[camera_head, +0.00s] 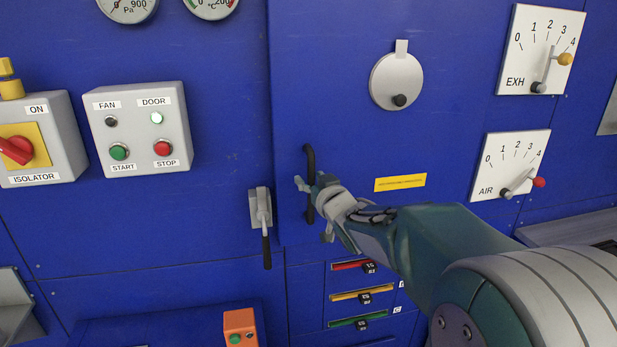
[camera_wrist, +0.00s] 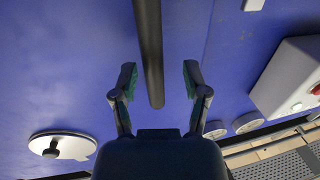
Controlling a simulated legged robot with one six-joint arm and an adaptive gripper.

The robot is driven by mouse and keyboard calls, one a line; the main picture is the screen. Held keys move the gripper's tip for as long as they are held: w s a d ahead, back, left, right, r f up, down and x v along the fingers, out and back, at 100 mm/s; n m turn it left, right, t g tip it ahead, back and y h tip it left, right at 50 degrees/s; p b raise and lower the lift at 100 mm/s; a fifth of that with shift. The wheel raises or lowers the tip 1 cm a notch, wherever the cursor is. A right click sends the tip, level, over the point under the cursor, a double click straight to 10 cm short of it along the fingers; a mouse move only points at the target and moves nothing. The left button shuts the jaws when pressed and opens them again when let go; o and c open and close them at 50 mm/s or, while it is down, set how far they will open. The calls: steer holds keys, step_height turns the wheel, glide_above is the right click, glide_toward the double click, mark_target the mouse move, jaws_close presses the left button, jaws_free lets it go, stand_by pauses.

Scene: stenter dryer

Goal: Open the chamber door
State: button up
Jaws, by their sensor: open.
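The blue chamber door (camera_head: 420,140) is flush with the blue machine front, its left seam just left of the handle. Its black vertical bar handle (camera_head: 310,160) stands out near that seam and also shows in the wrist view (camera_wrist: 149,40). My gripper (camera_head: 313,208) is at the handle. In the wrist view my gripper (camera_wrist: 158,80) is open, with one finger on each side of the bar and gaps on both sides. The grey latch (camera_head: 262,206) left of the seam has its black lever pointing down.
A control box (camera_head: 140,130) with FAN and DOOR lamps is on the left; the DOOR lamp looks white. The isolator box (camera_head: 40,140) is farther left. A round cover (camera_head: 396,80), a yellow label (camera_head: 400,183), and EXH (camera_head: 540,50) and AIR (camera_head: 510,165) dials are right of the handle.

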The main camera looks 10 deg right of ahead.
steer(key=shift+w+a, duration=0.2)
steer(key=shift+w, duration=0.45)
steer(key=shift+d, duration=0.55)
jaws_close()
steer(key=shift+a, duration=0.3)
